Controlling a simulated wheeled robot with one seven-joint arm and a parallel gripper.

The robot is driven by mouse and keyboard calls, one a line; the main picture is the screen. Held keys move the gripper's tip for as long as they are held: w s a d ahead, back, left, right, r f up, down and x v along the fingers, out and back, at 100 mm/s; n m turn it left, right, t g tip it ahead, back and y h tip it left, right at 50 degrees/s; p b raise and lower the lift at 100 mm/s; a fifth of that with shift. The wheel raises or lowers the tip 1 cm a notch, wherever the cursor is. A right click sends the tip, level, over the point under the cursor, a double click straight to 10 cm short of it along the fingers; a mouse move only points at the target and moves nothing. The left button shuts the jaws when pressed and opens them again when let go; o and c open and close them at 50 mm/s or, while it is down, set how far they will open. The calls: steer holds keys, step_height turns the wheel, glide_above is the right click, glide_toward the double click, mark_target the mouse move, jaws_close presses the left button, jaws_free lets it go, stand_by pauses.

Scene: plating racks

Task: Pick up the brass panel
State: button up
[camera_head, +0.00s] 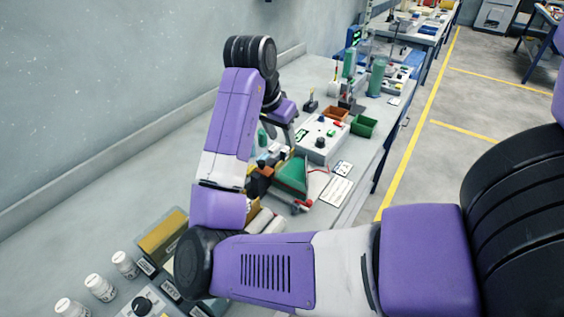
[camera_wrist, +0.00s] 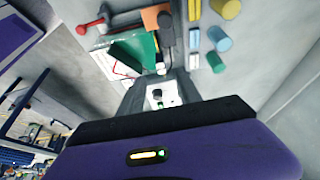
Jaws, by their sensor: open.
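A flat gold-brown panel (camera_head: 163,237), which looks like the brass panel, stands at the lower left of the bench in the head view, partly hidden by my arm. My gripper (camera_head: 284,122) is well beyond it, up the bench. It is above the bench and partly hidden by my arm. In the wrist view my gripper (camera_wrist: 160,76) has its fingers apart with nothing between them. An orange-brown piece (camera_wrist: 155,17) shows at the top of the wrist view; I cannot tell whether it is a panel.
A green panel (camera_head: 292,176) and small blocks lie mid-bench, near a white instrument box (camera_head: 322,138). Open bins, orange (camera_head: 336,114) and green (camera_head: 363,126), stand behind. White bottles (camera_head: 100,287) line the near left. The bench strip along the wall is clear.

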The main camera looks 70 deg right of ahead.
mark_target(285, 149)
steer(key=x, duration=0.6)
steer(key=shift+w+d+f+p, duration=0.1)
steer(key=shift+d+f+p, duration=0.05)
steer(key=shift+f+p, duration=0.25)
steer(key=shift+c, duration=0.2)
jaws_close()
